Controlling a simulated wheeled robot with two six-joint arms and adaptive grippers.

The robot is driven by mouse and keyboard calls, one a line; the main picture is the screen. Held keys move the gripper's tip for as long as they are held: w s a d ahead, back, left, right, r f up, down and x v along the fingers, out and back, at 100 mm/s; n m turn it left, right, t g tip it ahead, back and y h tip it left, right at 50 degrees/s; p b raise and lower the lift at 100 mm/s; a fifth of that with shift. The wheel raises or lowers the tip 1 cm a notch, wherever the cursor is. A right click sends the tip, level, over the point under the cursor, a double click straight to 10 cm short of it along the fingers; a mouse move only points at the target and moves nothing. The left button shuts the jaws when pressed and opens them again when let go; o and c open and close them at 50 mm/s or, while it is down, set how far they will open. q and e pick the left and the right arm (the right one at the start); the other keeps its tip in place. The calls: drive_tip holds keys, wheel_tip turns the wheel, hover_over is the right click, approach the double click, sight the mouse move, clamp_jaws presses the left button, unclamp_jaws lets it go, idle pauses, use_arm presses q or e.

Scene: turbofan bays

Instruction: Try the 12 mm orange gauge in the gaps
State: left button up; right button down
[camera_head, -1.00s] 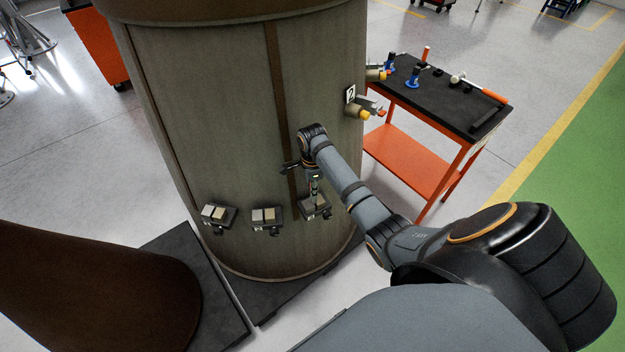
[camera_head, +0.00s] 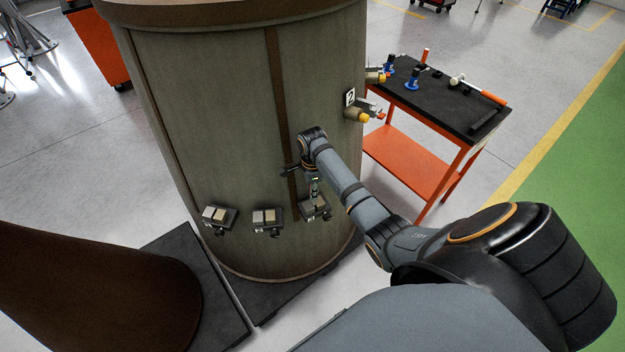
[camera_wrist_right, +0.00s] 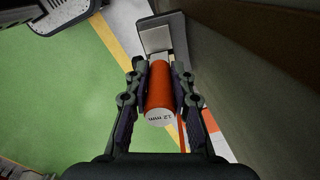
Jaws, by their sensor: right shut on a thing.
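The orange gauge (camera_wrist_right: 159,85) is a short cylinder with "12 mm" printed on its pale end face. My right gripper (camera_wrist_right: 160,82) is shut on it, one finger on each side. In the head view this gripper (camera_head: 314,188) points down at the right one of three small brackets on the engine casing. That right bracket (camera_head: 316,206) carries pale blocks, as do the middle bracket (camera_head: 267,218) and the left bracket (camera_head: 217,216). In the wrist view a grey block (camera_wrist_right: 160,36) lies just beyond the gauge. I cannot tell whether the gauge enters a gap. My left gripper is out of view.
The tall casing (camera_head: 210,120) stands close to my right arm. More fittings stick out by a "2" label (camera_head: 350,96). A cart (camera_head: 440,98) with tools stands at the right. A brown cylinder (camera_head: 90,290) stands at the lower left.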

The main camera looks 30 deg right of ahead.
drive_tip(key=shift+f, duration=0.35)
idle(0.3)
idle(0.7)
wheel_tip(320, 180, up, 6)
drive_tip(key=p, duration=0.8)
drive_tip(key=shift+r, duration=0.1)
drive_tip(key=shift+f, duration=0.2)
idle(1.8)
